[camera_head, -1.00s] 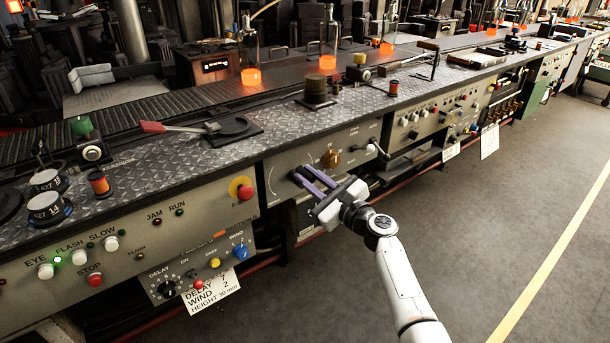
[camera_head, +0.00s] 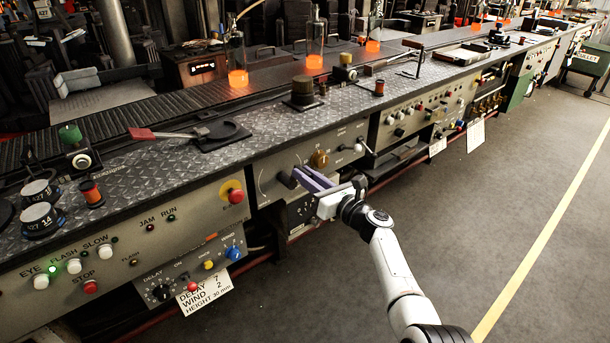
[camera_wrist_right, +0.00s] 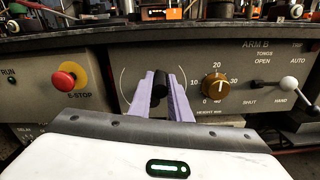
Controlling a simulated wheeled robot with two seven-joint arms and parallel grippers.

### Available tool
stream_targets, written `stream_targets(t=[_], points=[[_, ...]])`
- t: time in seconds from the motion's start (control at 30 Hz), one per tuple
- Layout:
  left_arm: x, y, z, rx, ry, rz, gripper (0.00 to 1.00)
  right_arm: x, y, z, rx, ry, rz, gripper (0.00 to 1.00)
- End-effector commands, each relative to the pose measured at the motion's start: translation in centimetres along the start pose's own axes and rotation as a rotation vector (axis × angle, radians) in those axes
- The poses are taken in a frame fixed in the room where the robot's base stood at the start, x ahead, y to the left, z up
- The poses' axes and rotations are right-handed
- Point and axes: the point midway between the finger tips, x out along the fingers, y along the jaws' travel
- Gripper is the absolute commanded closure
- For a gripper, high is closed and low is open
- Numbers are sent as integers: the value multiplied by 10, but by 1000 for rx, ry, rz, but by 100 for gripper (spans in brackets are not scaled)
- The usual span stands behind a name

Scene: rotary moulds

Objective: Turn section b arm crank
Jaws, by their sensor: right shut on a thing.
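The arm crank shows as a black knob-like handle (camera_wrist_right: 160,91) on the grey panel marked ARM B, in front of a white arc scale. In the head view its dark end (camera_head: 287,180) shows just past my fingertips. My right gripper (camera_head: 300,178) reaches the panel from the right with its purple fingers close together. In the right wrist view my gripper's fingers (camera_wrist_right: 161,82) lie on both sides of the handle, shut on it. The crank's lower part is hidden behind the fingers and the gripper body. My left gripper is not in view.
Right of the crank are an orange-brown dial (camera_wrist_right: 215,87) and a white-balled lever (camera_wrist_right: 289,83). To the left is a red E-stop (camera_wrist_right: 64,81) on a yellow disc. The diamond-plate ledge (camera_head: 160,165) overhangs the panels. The floor (camera_head: 480,210) at right is clear.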

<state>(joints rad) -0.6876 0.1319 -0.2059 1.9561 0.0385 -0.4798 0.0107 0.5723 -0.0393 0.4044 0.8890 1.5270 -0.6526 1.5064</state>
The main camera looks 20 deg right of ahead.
Motion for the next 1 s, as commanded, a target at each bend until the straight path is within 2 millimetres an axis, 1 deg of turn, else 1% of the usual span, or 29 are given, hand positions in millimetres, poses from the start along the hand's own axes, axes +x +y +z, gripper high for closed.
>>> stream_targets(t=[0.37, 0.4, 0.5, 0.83, 0.93, 1.0], points=[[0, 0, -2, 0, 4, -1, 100, -1, -2, -1, 3, 3, -4, 100], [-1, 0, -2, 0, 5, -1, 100, -1, -2, -2, 3, 3, -5, 80], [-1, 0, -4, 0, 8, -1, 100, -1, -2, -1, 2, 2, -4, 64], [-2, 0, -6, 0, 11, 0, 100, -3, -1, 0, 2, 1, -2, 64], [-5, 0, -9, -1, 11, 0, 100, -12, -1, 0, 2, 2, -2, 64], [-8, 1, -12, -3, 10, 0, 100, -23, -1, 1, 1, 3, -3, 64]])
